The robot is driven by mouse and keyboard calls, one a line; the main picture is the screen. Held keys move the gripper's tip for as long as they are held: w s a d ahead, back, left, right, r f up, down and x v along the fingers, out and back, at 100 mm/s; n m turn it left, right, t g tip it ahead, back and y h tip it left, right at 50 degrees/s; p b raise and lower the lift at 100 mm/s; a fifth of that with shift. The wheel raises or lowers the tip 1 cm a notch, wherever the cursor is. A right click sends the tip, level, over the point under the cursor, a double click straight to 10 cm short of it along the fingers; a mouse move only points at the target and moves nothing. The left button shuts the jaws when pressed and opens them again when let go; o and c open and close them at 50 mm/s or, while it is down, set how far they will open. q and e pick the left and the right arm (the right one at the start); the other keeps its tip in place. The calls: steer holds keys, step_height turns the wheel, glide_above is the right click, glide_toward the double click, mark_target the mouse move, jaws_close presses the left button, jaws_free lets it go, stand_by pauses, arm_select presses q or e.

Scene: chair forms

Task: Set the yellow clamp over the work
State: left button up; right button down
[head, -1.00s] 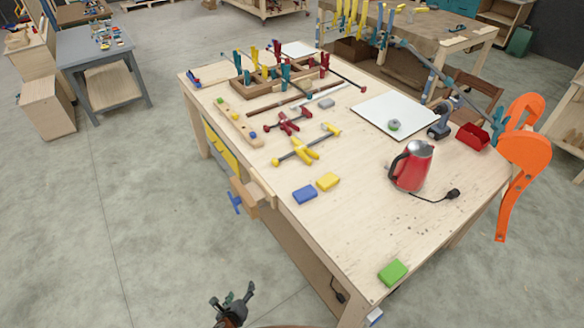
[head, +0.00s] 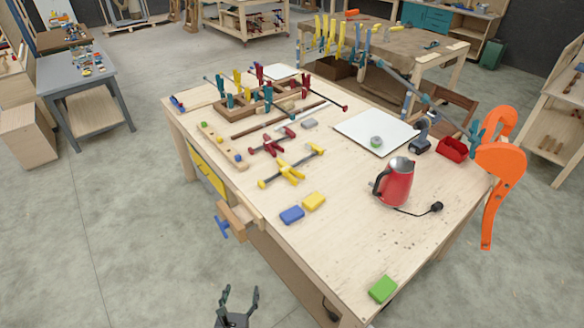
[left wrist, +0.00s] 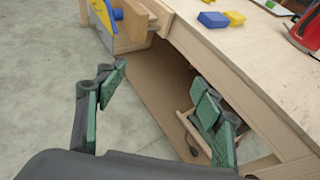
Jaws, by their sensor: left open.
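The yellow clamp (head: 290,170) lies flat on the wooden workbench (head: 330,230), around the middle of its left half, next to a dark red clamp (head: 272,142). My left gripper (head: 241,294) is open and empty, low in front of the bench's near left side and well apart from the clamp. In the left wrist view the open green-padded fingers (left wrist: 158,92) point toward the bench's side and underside; the yellow clamp is not seen there. An orange curved piece (head: 500,165) with a teal clamp (head: 476,132) stands at the bench's right edge. My right gripper is not in view.
A blue block (head: 292,215) and yellow block (head: 314,201) lie nearer than the clamp. A red kettle (head: 397,182) stands to their right, a green block (head: 383,289) at the near corner. A wooden vise (head: 236,218) juts from the left edge. A clamp rack (head: 262,101) stands behind.

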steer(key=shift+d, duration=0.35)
